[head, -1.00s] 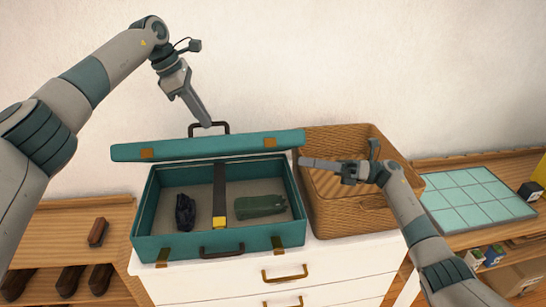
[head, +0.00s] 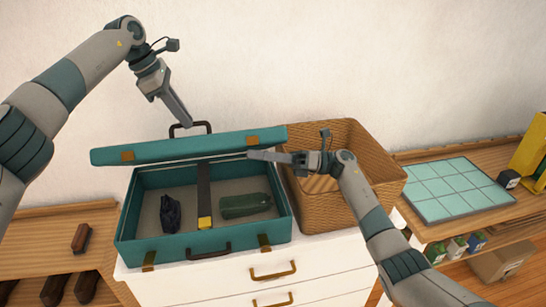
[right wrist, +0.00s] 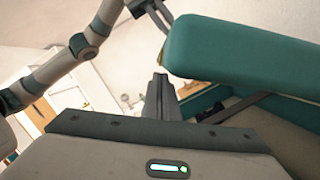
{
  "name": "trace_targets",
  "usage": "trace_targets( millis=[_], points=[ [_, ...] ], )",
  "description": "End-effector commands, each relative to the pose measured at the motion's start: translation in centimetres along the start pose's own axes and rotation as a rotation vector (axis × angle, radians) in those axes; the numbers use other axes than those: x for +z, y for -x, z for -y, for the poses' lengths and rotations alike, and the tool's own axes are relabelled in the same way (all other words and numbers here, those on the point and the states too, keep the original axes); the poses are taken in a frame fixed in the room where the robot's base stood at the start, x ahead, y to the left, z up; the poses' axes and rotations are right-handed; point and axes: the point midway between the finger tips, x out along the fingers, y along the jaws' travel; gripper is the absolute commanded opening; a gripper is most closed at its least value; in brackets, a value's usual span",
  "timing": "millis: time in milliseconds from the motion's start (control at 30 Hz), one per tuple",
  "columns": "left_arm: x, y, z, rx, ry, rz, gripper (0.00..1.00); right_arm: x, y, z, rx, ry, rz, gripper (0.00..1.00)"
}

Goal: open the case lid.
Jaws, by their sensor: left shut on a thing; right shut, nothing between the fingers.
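The teal case (head: 180,243) stands on a white drawer unit with its lid (head: 205,148) raised over the back edge. A dark pouch (head: 170,214) and a green rolled item (head: 245,206) lie inside, parted by a dark strap with a yellow end (head: 204,205). My left gripper (head: 186,123) is shut on the lid handle (head: 205,126) above the lid. My right gripper (head: 254,155) is shut and empty at the right end of the lid, by its lower edge. In the right wrist view, its fingers (right wrist: 159,96) are beside the lid (right wrist: 240,60); contact is unclear.
A wicker basket (head: 385,182) stands right of the case, beneath my right arm. Further right are a tiled teal panel (head: 455,190) and several small boxes on a shelf. A plain wall rises behind.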

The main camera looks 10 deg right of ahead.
Motion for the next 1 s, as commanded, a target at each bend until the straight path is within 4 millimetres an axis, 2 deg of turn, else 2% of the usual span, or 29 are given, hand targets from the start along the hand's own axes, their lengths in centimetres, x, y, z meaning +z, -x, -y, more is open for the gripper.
trace_targets(
  millis=[33, 467, 733, 967, 1000],
  points=[
    [-0.6, -0.6, -0.1, 0.003, 0.007, -0.008, 0.00, -0.1, -0.4, 0.0, 0.001, 0.000, 0.000, 0.00],
    [-0.6, -0.6, -0.1, 0.003, 0.007, -0.007, 0.00, 0.0, -0.9, 0.1, 0.000, 0.000, 0.001, 0.00],
    [-0.6, -0.6, -0.1, -0.001, 0.007, -0.009, 0.00, 2.2, -1.4, -0.1, -0.015, -0.052, 0.004, 0.00],
    [-0.5, -0.7, 0.2, -0.009, 0.003, -0.011, 0.00, 2.7, -1.4, -0.2, -0.013, -0.053, 0.012, 0.00],
    [-0.5, -0.7, 0.2, -0.010, 0.002, -0.011, 0.13, 2.7, -1.4, -0.2, -0.013, -0.052, 0.012, 0.00]
  ],
)
